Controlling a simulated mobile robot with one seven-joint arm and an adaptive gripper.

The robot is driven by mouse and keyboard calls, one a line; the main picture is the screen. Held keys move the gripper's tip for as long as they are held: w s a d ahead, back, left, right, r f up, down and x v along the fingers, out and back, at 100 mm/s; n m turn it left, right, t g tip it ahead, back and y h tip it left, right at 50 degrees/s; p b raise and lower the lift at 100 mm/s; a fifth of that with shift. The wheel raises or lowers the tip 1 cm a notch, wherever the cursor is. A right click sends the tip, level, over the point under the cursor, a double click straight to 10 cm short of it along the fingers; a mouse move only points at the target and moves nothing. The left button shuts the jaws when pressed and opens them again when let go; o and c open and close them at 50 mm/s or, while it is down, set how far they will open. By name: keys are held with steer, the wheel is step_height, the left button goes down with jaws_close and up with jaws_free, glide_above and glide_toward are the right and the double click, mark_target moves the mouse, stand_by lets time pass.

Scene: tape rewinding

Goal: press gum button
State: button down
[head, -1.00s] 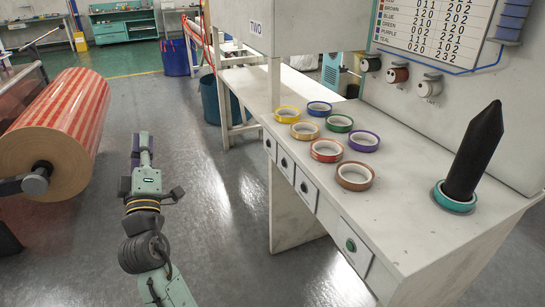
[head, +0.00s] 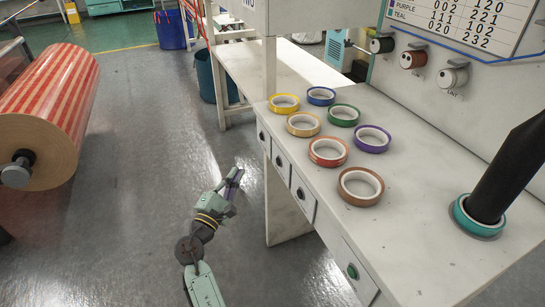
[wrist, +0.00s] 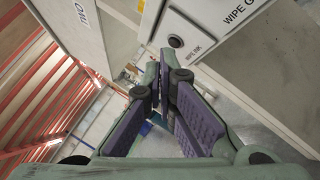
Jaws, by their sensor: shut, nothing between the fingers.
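A white panel (wrist: 215,25) with a dark round button (wrist: 175,41) shows in the wrist view, labelled "WIPE INK". The label of the panel to its right is cut off after "WIPE G", and no button shows on that part. In the head view several buttons line the bench front, among them a dark one (head: 302,193) and a green one (head: 352,271); their labels are too small to read. My gripper (head: 238,173) is shut and empty, left of the bench front and apart from it. Its fingertips (wrist: 165,60) also show in the wrist view, near the button's line of sight.
The white bench (head: 420,220) carries several coloured tape rolls, including a brown one (head: 361,187), and a teal roll (head: 478,216) around a dark post (head: 512,165). A large striped roll (head: 45,115) stands at left. The floor between is clear.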

mark_target(278, 162)
steer(key=shift+s, duration=0.1)
steer(key=w+d, duration=0.2)
steer(key=d, duration=0.6)
steer(key=shift+w+d+p, duration=0.2)
steer(key=shift+w+p, duration=0.2)
stand_by(1.4)
steer(key=shift+w+d, duration=0.15)
steer(key=shift+d, duration=0.25)
steer(key=shift+w+d, duration=0.1)
steer(key=shift+d, duration=0.3)
stand_by(0.8)
steer(key=shift+a, duration=0.15)
steer(key=shift+s+a, duration=0.25)
steer(key=shift+a, duration=0.35)
steer(key=shift+a, duration=0.1)
